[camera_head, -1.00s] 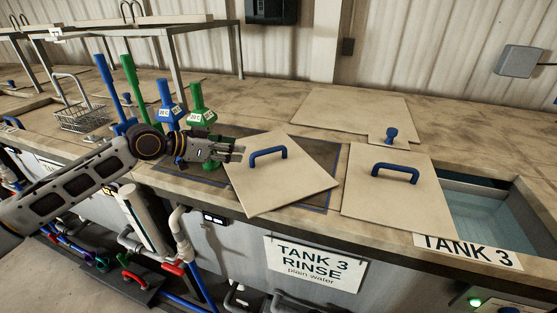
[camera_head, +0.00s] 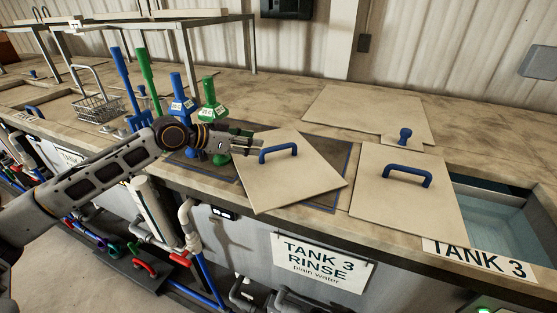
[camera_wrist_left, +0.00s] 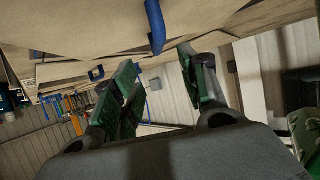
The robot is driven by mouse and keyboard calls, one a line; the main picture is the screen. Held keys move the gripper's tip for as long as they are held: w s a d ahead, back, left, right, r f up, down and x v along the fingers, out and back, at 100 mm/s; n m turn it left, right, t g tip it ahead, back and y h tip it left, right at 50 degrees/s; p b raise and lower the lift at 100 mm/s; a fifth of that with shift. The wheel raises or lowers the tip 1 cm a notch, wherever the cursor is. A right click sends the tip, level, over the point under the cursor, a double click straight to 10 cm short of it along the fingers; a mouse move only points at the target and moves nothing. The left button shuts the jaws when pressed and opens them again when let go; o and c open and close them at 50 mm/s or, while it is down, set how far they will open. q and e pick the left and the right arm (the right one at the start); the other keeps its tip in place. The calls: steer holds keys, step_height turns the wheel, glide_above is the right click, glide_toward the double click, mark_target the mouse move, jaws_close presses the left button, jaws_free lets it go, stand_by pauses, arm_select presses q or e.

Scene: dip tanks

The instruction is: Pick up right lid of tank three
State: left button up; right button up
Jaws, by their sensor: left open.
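A beige lid with a blue handle (camera_head: 407,176) lies at the right, its body (camera_head: 395,210) beside the open water of the tank marked TANK 3 (camera_head: 478,259). A second beige lid (camera_head: 290,185) with a blue handle (camera_head: 279,151) lies askew to its left, above the TANK 3 RINSE sign. My left gripper (camera_head: 258,143) is open and empty, at the far left edge of this second lid, left of its handle. In the left wrist view the open fingers (camera_wrist_left: 160,88) show green pads, with a blue handle (camera_wrist_left: 155,25) beyond them. My right gripper is out of view.
A wire basket (camera_head: 98,108) and a metal rack stand at the left. Open water (camera_head: 495,215) is at the right.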

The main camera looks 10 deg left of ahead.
mark_target(275, 147)
arm_select(q)
steer(key=shift+x, duration=1.1)
steer(key=shift+p+x, duration=0.35)
steer(key=shift+x, duration=1.6)
steer(key=shift+w+d+f, duration=0.1)
steer(key=shift+w+d, duration=0.05)
steer(key=shift+d, duration=0.05)
steer(key=shift+p+x, duration=0.7)
steer(key=shift+x, duration=1.1)
steer(key=shift+w+d+f, duration=0.45)
steer(key=shift+d+f, duration=0.05)
steer(key=shift+f, duration=0.05)
